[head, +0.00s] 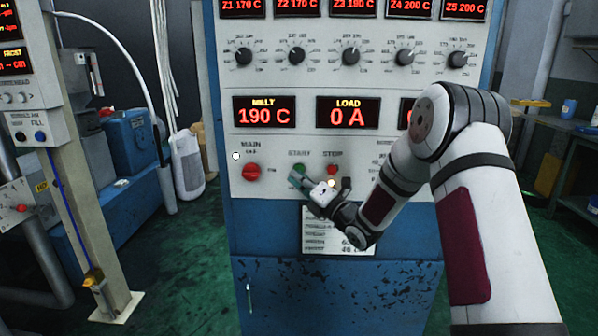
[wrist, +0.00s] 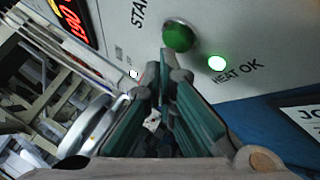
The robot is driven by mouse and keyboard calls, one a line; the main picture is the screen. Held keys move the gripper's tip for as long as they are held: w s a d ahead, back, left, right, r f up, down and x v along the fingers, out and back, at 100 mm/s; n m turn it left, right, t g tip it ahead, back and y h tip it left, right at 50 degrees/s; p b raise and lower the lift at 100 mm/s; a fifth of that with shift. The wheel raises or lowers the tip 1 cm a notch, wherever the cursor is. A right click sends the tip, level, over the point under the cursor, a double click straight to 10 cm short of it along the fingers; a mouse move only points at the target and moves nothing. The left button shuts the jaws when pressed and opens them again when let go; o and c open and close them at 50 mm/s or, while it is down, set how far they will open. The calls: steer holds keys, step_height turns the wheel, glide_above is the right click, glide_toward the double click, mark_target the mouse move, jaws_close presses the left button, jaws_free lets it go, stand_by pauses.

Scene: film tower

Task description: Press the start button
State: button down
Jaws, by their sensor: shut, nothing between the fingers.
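The green start button (head: 299,168) sits on the light control panel under the START label, left of the red stop button (head: 333,169). In the wrist view the green button (wrist: 178,36) is at top centre, with part of its START label at the left. My gripper (head: 296,177) is shut and empty, its teal fingers pointing at the panel just below the button. In the wrist view the fingertips (wrist: 165,72) are just short of the button in the picture; I cannot tell whether they touch it.
A lit green HEAT OK lamp (wrist: 217,63) is beside the button. A red main knob (head: 250,172) is at left on the panel. The melt display (head: 264,112) reads 190 C and the load display (head: 348,112) 0 A. A paper sheet (head: 318,238) hangs below.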

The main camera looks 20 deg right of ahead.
steer(key=shift+s+a, duration=0.1)
steer(key=shift+s, duration=0.2)
steer(key=s, duration=0.1)
steer(key=s+a, duration=0.1)
steer(key=s, duration=0.2)
steer(key=shift+s+a, duration=0.25)
steer(key=shift+s, duration=0.15)
stand_by(0.7)
